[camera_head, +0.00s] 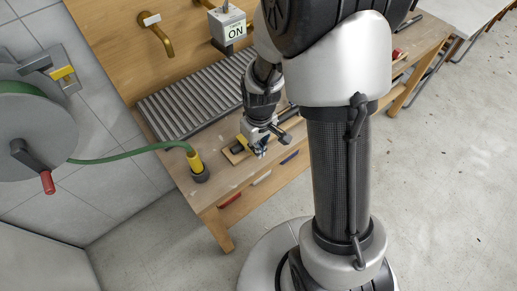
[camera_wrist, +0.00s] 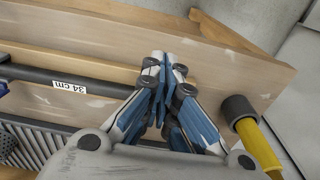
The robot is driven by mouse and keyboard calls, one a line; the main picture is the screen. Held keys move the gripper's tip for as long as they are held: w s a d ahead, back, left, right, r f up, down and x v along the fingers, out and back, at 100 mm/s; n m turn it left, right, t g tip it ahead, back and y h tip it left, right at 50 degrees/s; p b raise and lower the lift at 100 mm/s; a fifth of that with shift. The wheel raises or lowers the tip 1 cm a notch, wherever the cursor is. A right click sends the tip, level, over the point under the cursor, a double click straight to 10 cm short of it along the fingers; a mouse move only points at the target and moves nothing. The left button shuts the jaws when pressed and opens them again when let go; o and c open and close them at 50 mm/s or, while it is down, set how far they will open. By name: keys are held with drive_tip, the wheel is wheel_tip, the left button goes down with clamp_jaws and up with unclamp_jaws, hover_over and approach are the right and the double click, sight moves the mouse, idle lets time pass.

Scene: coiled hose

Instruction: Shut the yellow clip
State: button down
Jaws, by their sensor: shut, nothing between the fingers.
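Two small yellow parts could be the clip, and I cannot tell which it is. One yellow piece (camera_head: 241,143) is on the bench, close to the left of my gripper (camera_head: 261,152), partly dark around it. The other is a yellow lever (camera_head: 63,73) on a grey wall plate with a dark arm, far to the left of my gripper. Whether either is open or shut is too small to tell. My gripper is low over the bench front; in the wrist view its fingertips (camera_wrist: 165,62) are together with nothing between them.
A dark rod labelled 34 cm (camera_wrist: 68,85) lies along the bench. A ribbed grey tray (camera_head: 190,103) fills the bench back.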

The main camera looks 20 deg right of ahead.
drive_tip(key=shift+r, duration=0.1)
drive_tip(key=shift+w+a+f, duration=0.25)
drive_tip(key=shift+w+f, duration=0.05)
drive_tip(key=shift+w, duration=0.4)
drive_tip(key=shift+r, duration=0.4)
wheel_tip(320, 180, up, 4)
drive_tip(key=p, duration=0.4)
drive_tip(key=shift+r, duration=0.2)
drive_tip(key=s+d+r+p, duration=0.1)
drive_tip(key=s+d, duration=0.2)
drive_tip(key=s, duration=0.6)
drive_tip(key=shift+s+r, duration=0.15)
drive_tip(key=shift+s, duration=0.05)
